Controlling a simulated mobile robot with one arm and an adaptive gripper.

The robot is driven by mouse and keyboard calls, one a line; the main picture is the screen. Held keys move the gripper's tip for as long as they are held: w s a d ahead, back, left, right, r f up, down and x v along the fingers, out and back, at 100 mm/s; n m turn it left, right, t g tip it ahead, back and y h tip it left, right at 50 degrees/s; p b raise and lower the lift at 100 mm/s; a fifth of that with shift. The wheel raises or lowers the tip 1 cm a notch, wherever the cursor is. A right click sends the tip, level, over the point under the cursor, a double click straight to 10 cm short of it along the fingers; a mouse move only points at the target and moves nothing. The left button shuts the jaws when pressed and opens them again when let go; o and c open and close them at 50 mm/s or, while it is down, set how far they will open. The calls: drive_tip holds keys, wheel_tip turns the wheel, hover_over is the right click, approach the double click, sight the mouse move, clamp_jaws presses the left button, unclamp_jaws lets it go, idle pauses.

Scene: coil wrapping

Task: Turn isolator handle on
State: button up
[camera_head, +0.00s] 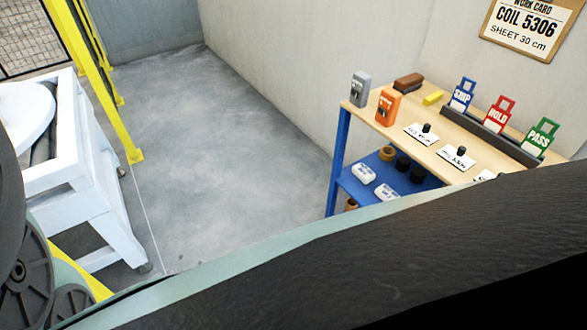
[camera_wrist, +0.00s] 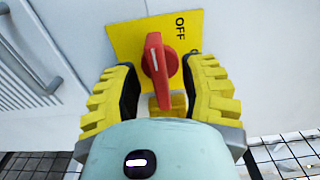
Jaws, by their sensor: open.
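The red isolator handle (camera_wrist: 156,70) sits on a yellow plate (camera_wrist: 133,36) in the wrist view. Its long grip stands roughly upright in the picture, with a white mark near its upper end. The word OFF is printed on the plate above and to the right of it; other lettering is mostly hidden behind my right finger. My gripper (camera_wrist: 160,66) is open, with one yellow finger on each side of the handle. Gaps show between the fingers and the handle. The head view does not show the handle or my gripper.
The plate is on a white cabinet front (camera_wrist: 70,25) with louvres and a grey pull handle (camera_wrist: 53,86) at left. Dark grid fencing shows low on both sides. In the head view, a shelf table (camera_head: 352,125) stands at right, with open grey floor (camera_head: 225,160) beside it.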

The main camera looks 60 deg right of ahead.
drive_tip(key=shift+w+a, duration=0.15)
drive_tip(key=shift+a, duration=0.25)
drive_tip(key=shift+o, duration=0.5)
clamp_jaws()
